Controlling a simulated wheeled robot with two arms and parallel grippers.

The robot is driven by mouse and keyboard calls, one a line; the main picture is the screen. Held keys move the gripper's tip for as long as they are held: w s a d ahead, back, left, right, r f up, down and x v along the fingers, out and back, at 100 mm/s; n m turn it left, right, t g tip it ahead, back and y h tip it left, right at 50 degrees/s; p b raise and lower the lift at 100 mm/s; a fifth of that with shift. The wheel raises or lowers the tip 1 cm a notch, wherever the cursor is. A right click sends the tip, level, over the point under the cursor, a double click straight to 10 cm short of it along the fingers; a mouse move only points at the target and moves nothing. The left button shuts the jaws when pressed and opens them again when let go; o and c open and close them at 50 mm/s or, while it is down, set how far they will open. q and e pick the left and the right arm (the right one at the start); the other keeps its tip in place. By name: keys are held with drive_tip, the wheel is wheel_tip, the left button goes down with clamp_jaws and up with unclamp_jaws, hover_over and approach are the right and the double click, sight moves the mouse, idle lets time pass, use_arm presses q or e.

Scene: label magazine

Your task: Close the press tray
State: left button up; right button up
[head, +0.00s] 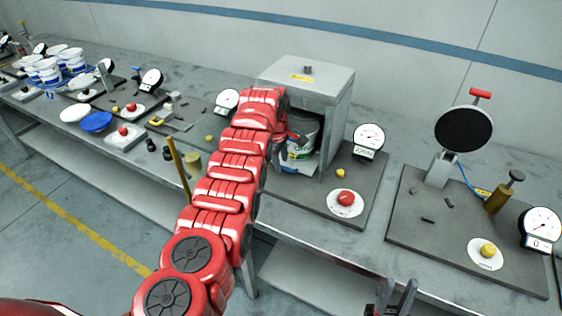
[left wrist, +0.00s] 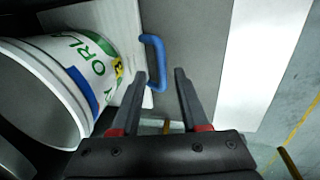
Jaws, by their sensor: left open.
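The press is a grey box (head: 322,88) with an open front, at the centre of the head view. A white tub (head: 302,152) with green lettering is at its opening; it also shows large in the left wrist view (left wrist: 105,62). A blue handle (left wrist: 155,60) stands beside the tub at the edge of a pale plate (left wrist: 128,98), apparently the tray. My left gripper (left wrist: 163,78) is open, its fingertips close to the handle; contact cannot be told. In the head view my red arm hides much of the tray. My right gripper (head: 396,290) is open and empty at the bottom.
A red button (head: 346,198) and a dial gauge (head: 369,139) stand right of the press. Further right is a station with a round black plate (head: 464,129). The floor before the bench is free.

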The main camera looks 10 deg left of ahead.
use_arm(q)
drive_tip(key=shift+r+b, duration=0.35)
drive_tip(key=shift+r, duration=0.3)
drive_tip(key=s+a+r+b, duration=0.1)
drive_tip(key=s+r+b, duration=0.2)
drive_tip(key=r, duration=1.2)
drive_tip(key=shift+r, duration=0.15)
